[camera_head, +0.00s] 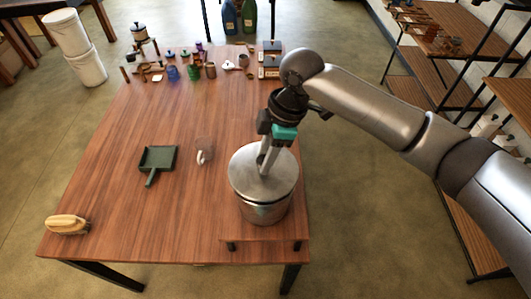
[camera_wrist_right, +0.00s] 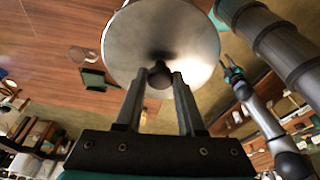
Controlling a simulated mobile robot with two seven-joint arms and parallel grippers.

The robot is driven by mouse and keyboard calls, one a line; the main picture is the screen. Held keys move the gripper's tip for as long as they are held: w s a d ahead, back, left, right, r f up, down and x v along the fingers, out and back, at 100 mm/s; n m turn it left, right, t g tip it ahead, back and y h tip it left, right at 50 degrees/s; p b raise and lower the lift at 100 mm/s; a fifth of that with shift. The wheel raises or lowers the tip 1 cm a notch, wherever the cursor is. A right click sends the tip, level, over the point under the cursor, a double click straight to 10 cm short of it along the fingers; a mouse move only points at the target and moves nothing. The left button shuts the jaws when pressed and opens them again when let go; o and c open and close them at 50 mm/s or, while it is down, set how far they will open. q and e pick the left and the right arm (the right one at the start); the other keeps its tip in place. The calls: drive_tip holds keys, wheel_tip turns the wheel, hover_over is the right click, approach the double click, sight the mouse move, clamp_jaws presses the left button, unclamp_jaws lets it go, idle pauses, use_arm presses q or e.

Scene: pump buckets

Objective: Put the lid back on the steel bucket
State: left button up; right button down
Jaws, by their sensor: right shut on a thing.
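The steel bucket (camera_head: 265,213) stands upright near the front right corner of the table. Its round steel lid (camera_head: 245,178) is over the bucket's mouth and hides the opening. I cannot tell whether it is seated all round or slightly above the rim. My right gripper (camera_head: 266,165) comes down from above and is shut on the lid's knob. In the right wrist view the two fingers are on either side of the dark knob (camera_wrist_right: 160,75), with the lid (camera_wrist_right: 160,30) beyond. My left gripper (camera_wrist_right: 231,70) seems to show small in the wrist view; its jaws are unclear.
Several small jars and tools stand at the table's far end. White buckets (camera_head: 86,68) stand on the floor at left. The table's left middle (camera_head: 130,210) is free.

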drive_tip(key=shift+f+p, duration=0.4)
drive_tip(key=shift+f, duration=0.25)
idle(1.3)
drive_tip(key=shift+c, duration=2.2)
unclamp_jaws()
drive_tip(key=shift+o, duration=0.4)
drive_tip(key=o, duration=0.4)
drive_tip(key=shift+c, duration=0.2)
